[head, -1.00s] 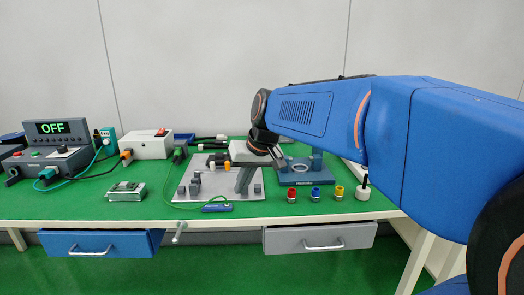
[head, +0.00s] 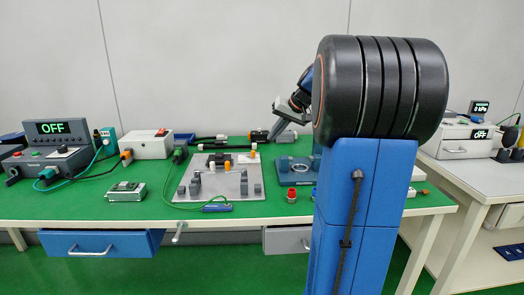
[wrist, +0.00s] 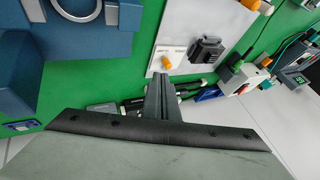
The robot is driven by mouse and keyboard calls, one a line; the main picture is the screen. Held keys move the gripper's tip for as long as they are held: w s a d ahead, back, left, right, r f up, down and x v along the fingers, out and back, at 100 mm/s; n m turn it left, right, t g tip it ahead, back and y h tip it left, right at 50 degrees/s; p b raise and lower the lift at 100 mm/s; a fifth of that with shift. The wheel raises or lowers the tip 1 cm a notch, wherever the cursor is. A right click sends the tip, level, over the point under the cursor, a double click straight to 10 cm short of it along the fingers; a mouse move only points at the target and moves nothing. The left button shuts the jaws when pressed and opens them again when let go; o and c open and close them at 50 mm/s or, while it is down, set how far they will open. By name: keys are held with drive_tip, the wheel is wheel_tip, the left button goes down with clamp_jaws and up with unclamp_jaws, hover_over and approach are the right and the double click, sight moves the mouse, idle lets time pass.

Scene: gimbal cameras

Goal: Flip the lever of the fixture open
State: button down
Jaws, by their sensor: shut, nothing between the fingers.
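A grey plate (head: 215,190) on the green bench carries grey blocks, a black part (head: 220,158) and two orange-tipped pieces, one at the middle (head: 228,167) and one at the back right (head: 253,147). The wrist view shows the black part (wrist: 206,49) and an orange tip (wrist: 166,63) close to my gripper in the picture. A blue fixture (head: 284,175) with a ring stands right of the plate, partly hidden by my arm. I cannot tell which piece is the lever. My gripper (head: 273,134) is shut and empty, above the back of the bench; it also shows in the wrist view (wrist: 160,78).
Black tools and cables lie along the bench's back. A white box (head: 146,146), a power unit reading OFF (head: 58,140) and a small device (head: 126,191) stand left. A red-topped connector (head: 292,194) stands in front of the blue fixture. Another bench (head: 470,175) is at right.

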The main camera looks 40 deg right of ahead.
drive_tip(key=shift+d, duration=0.15)
drive_tip(key=x, duration=1)
